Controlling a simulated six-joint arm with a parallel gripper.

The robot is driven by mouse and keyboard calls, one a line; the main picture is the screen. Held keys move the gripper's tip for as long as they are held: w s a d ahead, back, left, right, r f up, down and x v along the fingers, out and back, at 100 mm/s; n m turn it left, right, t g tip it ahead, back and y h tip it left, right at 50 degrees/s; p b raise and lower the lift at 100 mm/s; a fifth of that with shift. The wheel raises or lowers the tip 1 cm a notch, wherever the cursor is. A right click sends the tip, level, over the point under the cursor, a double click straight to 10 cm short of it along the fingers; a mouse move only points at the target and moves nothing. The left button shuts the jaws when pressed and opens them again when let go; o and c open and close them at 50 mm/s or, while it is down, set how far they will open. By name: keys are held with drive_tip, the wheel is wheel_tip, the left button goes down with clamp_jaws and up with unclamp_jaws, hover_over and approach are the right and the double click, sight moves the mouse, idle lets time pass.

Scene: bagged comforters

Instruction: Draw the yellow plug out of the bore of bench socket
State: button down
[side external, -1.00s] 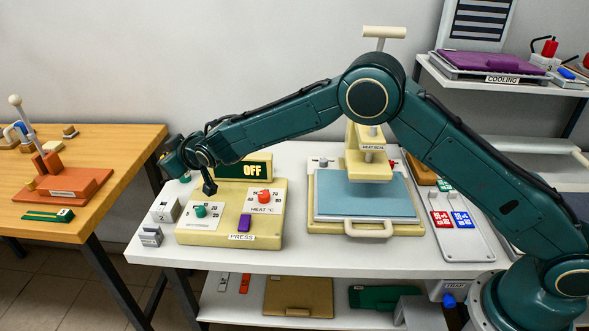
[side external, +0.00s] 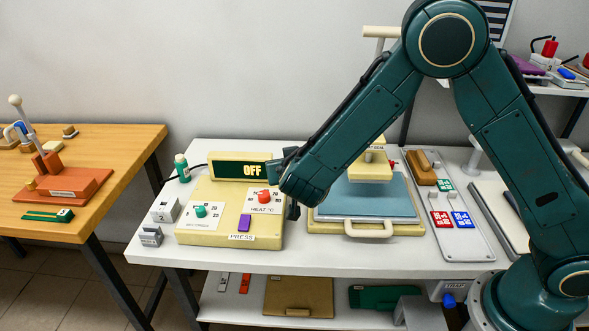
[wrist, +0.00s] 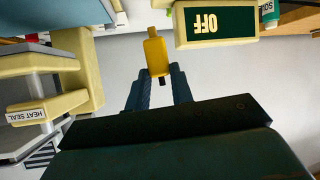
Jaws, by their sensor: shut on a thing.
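The yellow plug (wrist: 155,54) sits between the two fingers of my gripper (wrist: 157,74) in the wrist view, with a dark tip showing at its lower end. My gripper is shut on it, and open space shows around its sides. In the side external view my gripper (side external: 292,210) is at the right edge of the press control box, partly hidden behind my own arm link. The plug is hidden there. I cannot make out the bench socket or its bore for certain in either view.
The cream press control box (side external: 215,232) has an OFF display (side external: 240,170). The heat-seal press (side external: 325,228) stands to its right, a tray (side external: 475,245) beyond. A green bottle (side external: 182,168) stands behind left. Grey blocks (side external: 165,208) sit at the left table edge.

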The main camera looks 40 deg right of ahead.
drive_tip(key=s+d+r+m+g+h, duration=0.2)
drive_tip(key=s+d+r+m, duration=0.1)
drive_tip(key=s+d, duration=0.5)
drive_tip(key=shift+s+a+f, duration=0.1)
drive_tip(key=shift+s+f, duration=0.05)
drive_tip(key=shift+f, duration=1.05)
drive_tip(key=shift+s+a+f, duration=0.1)
drive_tip(key=shift+f, duration=1.1)
drive_tip(key=shift+f, duration=0.2)
drive_tip(key=shift+f, duration=1.65)
drive_tip(key=shift+f, duration=0.6)
drive_tip(key=c, duration=0.5)
unclamp_jaws()
drive_tip(key=shift+s+r, duration=0.1)
